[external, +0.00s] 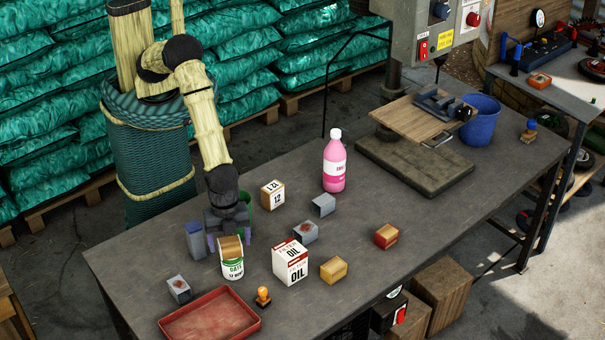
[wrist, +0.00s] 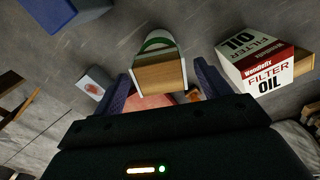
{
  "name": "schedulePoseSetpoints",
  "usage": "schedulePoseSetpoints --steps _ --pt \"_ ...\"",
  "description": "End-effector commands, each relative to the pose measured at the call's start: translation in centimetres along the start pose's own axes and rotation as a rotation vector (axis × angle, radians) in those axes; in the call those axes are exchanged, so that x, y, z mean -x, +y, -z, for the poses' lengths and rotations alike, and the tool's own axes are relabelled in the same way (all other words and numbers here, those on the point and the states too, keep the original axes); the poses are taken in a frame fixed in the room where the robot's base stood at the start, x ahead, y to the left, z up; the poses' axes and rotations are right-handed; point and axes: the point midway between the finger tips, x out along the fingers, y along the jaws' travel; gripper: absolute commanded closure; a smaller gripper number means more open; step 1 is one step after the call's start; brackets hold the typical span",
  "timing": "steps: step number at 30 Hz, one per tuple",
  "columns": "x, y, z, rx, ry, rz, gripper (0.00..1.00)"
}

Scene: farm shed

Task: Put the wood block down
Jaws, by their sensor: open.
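The wood block (external: 230,247) has a brown grained face. It sits at the top of a white can with green lettering (external: 232,268); I cannot tell exactly how it rests there. In the wrist view the wood block (wrist: 160,77) lies between my finger pads, with the can's green and white rim (wrist: 158,40) behind it. My gripper (external: 229,240) points down over the can, its fingers on either side of the block. It is open, with a narrow gap beside the block at the right finger in the wrist view.
A white oil filter box (external: 291,262) stands close right of the can. A red tray (external: 209,318), a small stamp (external: 263,297) and a grey block (external: 179,289) are in front. A blue-grey box (external: 195,241) stands left.

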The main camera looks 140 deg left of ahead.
Motion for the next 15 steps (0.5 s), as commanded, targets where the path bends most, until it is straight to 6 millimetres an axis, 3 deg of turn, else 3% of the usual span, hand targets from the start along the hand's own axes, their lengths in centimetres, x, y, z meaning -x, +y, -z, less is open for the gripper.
schedulePoseSetpoints --steps 15 --pt "9.2 0.0 0.0 0.001 0.003 0.000 0.24"
